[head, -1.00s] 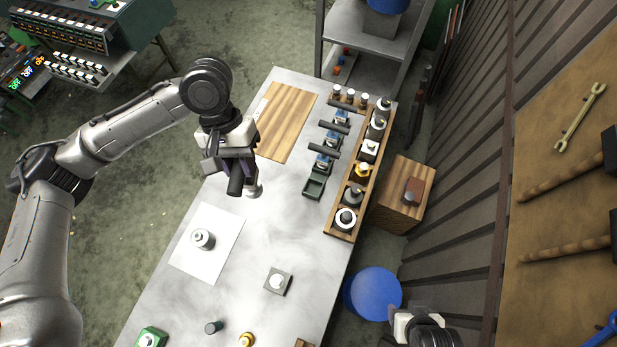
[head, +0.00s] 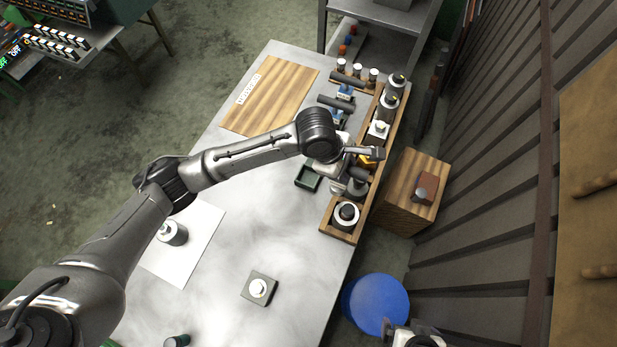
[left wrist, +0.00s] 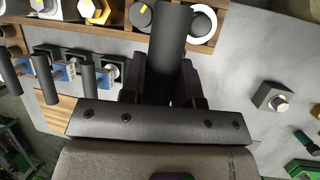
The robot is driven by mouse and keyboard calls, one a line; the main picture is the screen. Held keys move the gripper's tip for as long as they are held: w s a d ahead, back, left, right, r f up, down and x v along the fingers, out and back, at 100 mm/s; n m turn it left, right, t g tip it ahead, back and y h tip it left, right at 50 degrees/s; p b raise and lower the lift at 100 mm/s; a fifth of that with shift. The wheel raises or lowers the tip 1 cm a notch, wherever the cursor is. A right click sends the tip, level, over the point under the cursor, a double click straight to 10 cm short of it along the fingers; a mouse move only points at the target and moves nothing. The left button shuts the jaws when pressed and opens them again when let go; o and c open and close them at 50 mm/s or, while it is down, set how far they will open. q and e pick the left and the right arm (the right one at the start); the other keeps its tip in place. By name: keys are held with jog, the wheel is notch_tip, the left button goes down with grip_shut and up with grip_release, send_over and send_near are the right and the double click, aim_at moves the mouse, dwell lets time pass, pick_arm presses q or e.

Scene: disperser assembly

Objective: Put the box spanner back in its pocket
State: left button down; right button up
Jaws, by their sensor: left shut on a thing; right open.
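My left gripper (head: 340,178) is over the right part of the bench, beside the wooden rack (head: 337,234). In the left wrist view its fingers (left wrist: 163,82) are shut on a dark cylinder, which I take for the box spanner (left wrist: 171,40). Its far end overlaps the rack's edge in that view; I cannot tell its height above it. The rack holds several round parts, including a yellow one (left wrist: 97,10) and a white ring (left wrist: 203,24). Which pocket belongs to the spanner is not clear, and my arm hides part of the rack. My right gripper (head: 412,337) is open at the bottom edge, partly cut off.
An empty dark green tray (head: 307,178) lies left of the rack. Trays with blue parts and dark cylinders (left wrist: 88,75) stand beside it. A square block with a white knob (head: 259,288) and a metal cylinder (head: 172,233) stand nearer. The bench middle is mostly clear.

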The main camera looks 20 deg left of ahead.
pick_arm(q)
jog(key=w+a+f, duration=0.4)
jog(key=a+f, duration=0.6)
jog(key=f, duration=0.1)
jog(key=shift+a+b, duration=0.25)
jog(key=shift+b, duration=0.15)
jog(key=c, duration=0.8)
grip_release()
jog(key=shift+f, duration=0.2)
jog(key=shift+c, duration=0.2)
